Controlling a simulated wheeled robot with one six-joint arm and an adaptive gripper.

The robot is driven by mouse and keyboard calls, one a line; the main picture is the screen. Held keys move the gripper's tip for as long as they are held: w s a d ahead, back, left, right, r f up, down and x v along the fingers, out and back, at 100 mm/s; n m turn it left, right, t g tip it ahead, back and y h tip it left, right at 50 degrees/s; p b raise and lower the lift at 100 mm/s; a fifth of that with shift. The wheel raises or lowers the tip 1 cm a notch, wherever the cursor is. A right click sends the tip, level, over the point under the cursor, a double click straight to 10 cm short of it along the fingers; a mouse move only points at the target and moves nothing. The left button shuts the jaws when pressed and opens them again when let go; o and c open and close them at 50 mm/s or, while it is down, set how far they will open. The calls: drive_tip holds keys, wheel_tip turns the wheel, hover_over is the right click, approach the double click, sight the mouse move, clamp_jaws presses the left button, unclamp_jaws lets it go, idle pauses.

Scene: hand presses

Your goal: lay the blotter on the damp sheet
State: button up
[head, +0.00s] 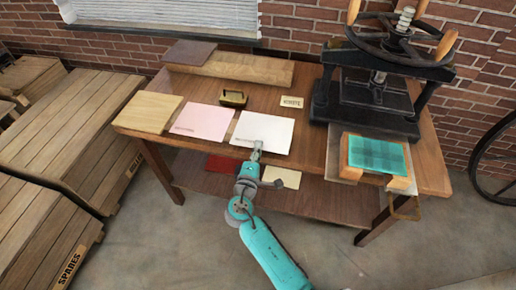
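A white sheet (265,130) lies flat on the wooden bench, with small unreadable print at its lower left. My gripper (257,149) is at its front edge, over part of it. I cannot tell whether the fingers are open or closed on the edge. A pink sheet (203,121), also with small print, lies just left of the white one. A teal sheet with a faint grid (379,155) lies at the right, in front of the press, between orange-wood pieces. No label I can read shows which of these is the blotter or the damp sheet.
The bench (316,145) also holds a pale board (148,111), a brown board (190,53), a long plank (237,70), a small brass-and-black block (234,99) and a lettered card (291,102). A black hand press (375,95) stands behind the teal sheet. Wooden crates (75,130) stand left.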

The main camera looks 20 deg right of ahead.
drive_tip(key=shift+c, duration=0.4)
clamp_jaws()
wheel_tip(320, 180, up, 3)
drive_tip(key=shift+r, duration=0.1)
drive_tip(key=r+v, duration=0.2)
drive_tip(key=v, duration=1.9)
drive_tip(key=shift+s+a+r, duration=0.3)
drive_tip(key=shift+r, duration=0.1)
idle(0.8)
idle(0.5)
